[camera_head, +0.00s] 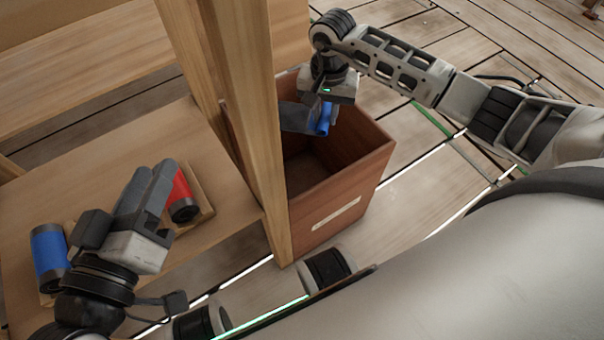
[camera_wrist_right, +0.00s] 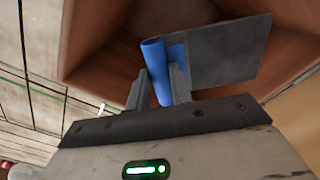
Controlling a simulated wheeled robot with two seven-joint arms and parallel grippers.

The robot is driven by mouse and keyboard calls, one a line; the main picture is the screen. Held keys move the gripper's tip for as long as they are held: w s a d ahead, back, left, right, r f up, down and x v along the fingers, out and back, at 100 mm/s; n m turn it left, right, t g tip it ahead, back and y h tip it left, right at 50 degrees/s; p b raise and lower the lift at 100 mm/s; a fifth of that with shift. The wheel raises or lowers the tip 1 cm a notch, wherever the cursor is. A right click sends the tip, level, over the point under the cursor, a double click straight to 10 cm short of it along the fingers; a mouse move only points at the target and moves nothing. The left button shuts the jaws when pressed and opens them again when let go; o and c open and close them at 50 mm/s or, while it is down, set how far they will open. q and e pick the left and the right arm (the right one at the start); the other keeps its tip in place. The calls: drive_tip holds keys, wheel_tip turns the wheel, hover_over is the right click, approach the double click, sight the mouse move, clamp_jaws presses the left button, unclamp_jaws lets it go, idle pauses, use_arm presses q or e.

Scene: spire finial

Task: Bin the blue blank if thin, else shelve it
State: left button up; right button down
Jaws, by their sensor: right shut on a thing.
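My right gripper (camera_head: 322,108) is over the open brown bin (camera_head: 345,205) and shut on a blue piece (camera_head: 324,119), which I take to be the blue blank. In the right wrist view the blue piece (camera_wrist_right: 157,70) stands between the fingertips (camera_wrist_right: 160,88) as a narrow rolled shape. A flat grey plate (camera_wrist_right: 232,55) sits beside it; I cannot tell whether they are joined. My left gripper (camera_head: 154,180) is above the wooden shelf, beside a red cylinder (camera_head: 182,195). Its finger gap is unclear.
A blue cylinder with dark ends (camera_head: 48,255) sits on the wooden shelf (camera_head: 110,165) at the left. A wooden post (camera_head: 250,120) stands between shelf and bin. The plank floor (camera_head: 400,225) right of the bin is clear.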

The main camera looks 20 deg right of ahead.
use_arm(q)
drive_tip(key=shift+r, duration=0.15)
use_arm(e)
drive_tip(key=c, duration=1.2)
unclamp_jaws()
drive_tip(key=shift+f, duration=0.1)
drive_tip(key=shift+o, duration=0.2)
wheel_tip(320, 180, up, 5)
drive_tip(key=shift+f+p, duration=0.2)
drive_tip(key=shift+p, duration=0.75)
use_arm(q)
drive_tip(key=f+y+p, duration=0.1)
drive_tip(key=a+f+m+g+p, duration=0.1)
drive_tip(key=p, duration=0.1)
drive_tip(key=shift+s+a+m+y, duration=0.1)
drive_tip(key=shift+a+m+y, duration=0.1)
drive_tip(key=shift+m+y, duration=0.15)
use_arm(e)
wheel_tip(320, 180, up, 11)
drive_tip(key=shift+r, duration=0.2)
use_arm(q)
drive_tip(key=shift+r, duration=0.1)
